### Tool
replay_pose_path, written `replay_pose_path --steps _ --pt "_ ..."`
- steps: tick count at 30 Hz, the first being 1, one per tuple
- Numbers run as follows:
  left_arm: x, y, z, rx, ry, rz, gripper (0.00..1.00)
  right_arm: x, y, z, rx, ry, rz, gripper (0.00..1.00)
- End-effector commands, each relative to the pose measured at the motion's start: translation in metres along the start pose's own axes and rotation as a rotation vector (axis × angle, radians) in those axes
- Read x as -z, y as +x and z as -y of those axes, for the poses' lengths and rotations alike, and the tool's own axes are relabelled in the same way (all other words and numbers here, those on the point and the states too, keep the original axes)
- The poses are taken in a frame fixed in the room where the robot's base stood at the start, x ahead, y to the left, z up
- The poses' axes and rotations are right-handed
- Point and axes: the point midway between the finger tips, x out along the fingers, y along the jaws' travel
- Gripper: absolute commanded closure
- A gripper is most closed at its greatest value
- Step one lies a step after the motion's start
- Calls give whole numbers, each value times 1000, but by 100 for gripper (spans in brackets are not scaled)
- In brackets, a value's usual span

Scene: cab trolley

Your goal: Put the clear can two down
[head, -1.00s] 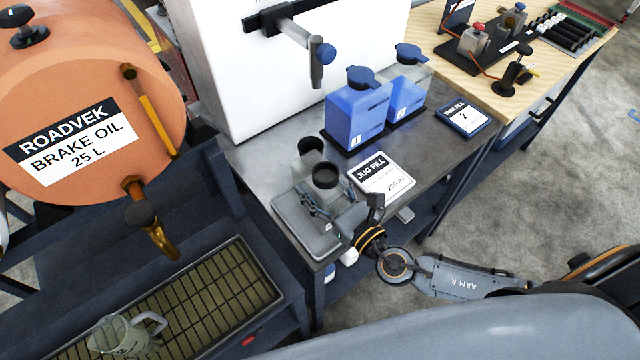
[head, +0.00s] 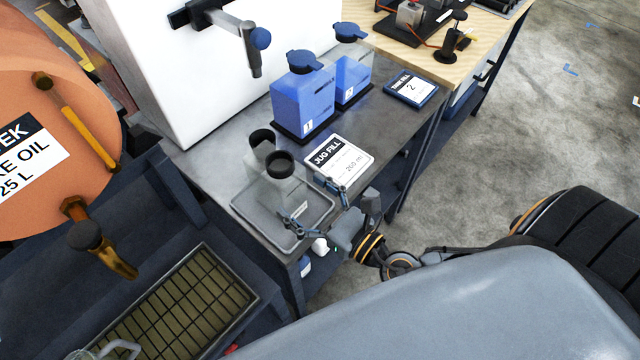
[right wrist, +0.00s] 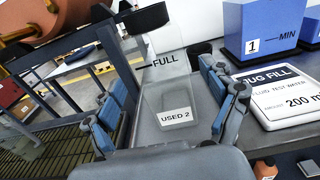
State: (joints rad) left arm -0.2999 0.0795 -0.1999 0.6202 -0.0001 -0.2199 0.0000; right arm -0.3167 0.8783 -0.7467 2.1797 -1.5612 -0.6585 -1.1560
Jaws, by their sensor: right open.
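The clear can two (head: 276,187), a see-through can with a black top, stands upright on the grey tray (head: 240,208). In the right wrist view the can (right wrist: 167,85) carries a "USED 2" label and a "FULL" mark. My right gripper (head: 313,203) is open on the near side of the can, its fingers spread apart. In the right wrist view the can shows in the gap between the fingers (right wrist: 165,100), with no clear contact. Part of the tray is hidden behind the gripper. My left gripper is not in view.
Another black-topped clear can (head: 261,142) stands just behind. A "JUG FILL" card (head: 340,160) lies to the right. Two blue jugs (head: 302,105) (head: 351,78) stand farther back. The orange brake oil drum (head: 45,130) and a grated drip tray (head: 170,310) are left.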

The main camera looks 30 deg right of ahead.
Motion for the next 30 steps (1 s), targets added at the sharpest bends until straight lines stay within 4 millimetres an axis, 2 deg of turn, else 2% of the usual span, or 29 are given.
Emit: replay_pose_path --steps 1,3,9,30 --pt "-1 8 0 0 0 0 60 5 -12 0 -2 -2 -4 16" --pt "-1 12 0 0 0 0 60 4 -24 0 -2 -1 -3 16" --pt "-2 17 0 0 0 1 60 1 -44 0 -1 -1 0 16" --pt "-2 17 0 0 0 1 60 -1 -47 1 7 9 2 16"
